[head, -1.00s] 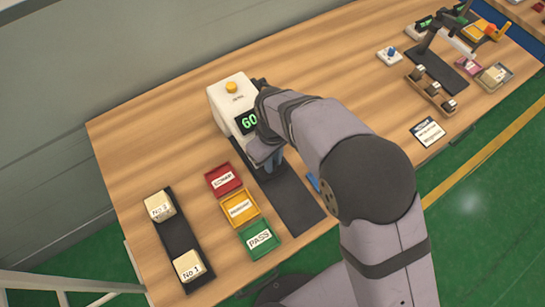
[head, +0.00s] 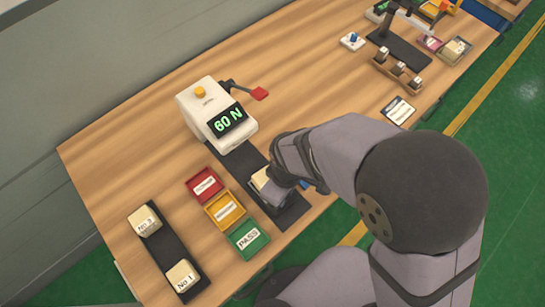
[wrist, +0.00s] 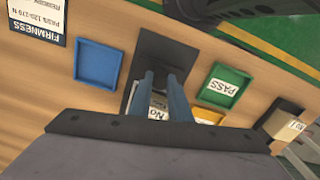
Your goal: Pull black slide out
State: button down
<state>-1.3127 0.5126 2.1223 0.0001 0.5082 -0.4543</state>
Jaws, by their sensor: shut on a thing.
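The black slide (head: 294,211) runs out from under the white tester (head: 213,108), whose display reads 60 N. My gripper (head: 272,190) is low over its outer part, away from the tester, with the fingertips hidden in the head view. A cream block (head: 260,180) sits on the slide beside my gripper, on the tester side. In the wrist view, the two blue fingers (wrist: 160,85) are close together over the dark slide (wrist: 165,48). The labelled block (wrist: 157,112) shows partly between and behind the fingers. The exact grip point is hidden.
Red (head: 204,185), yellow (head: 224,210) and green PASS (head: 249,238) trays stand left of the slide. A black rack (head: 168,248) with two blocks is further left. A blue tray (wrist: 98,64) and a firmness card (head: 398,110) lie on the other side. A red-ended lever (head: 260,93) juts from the tester.

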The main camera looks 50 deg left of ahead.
jog(key=shift+d, duration=0.3)
jog(key=c, duration=1.6)
grip_release()
jog(key=shift+d, duration=0.15)
jog(key=shift+c, duration=0.2)
jog(key=shift+r, duration=0.65)
jog(key=shift+r+b, duration=0.6)
jog(key=shift+r, duration=2.45)
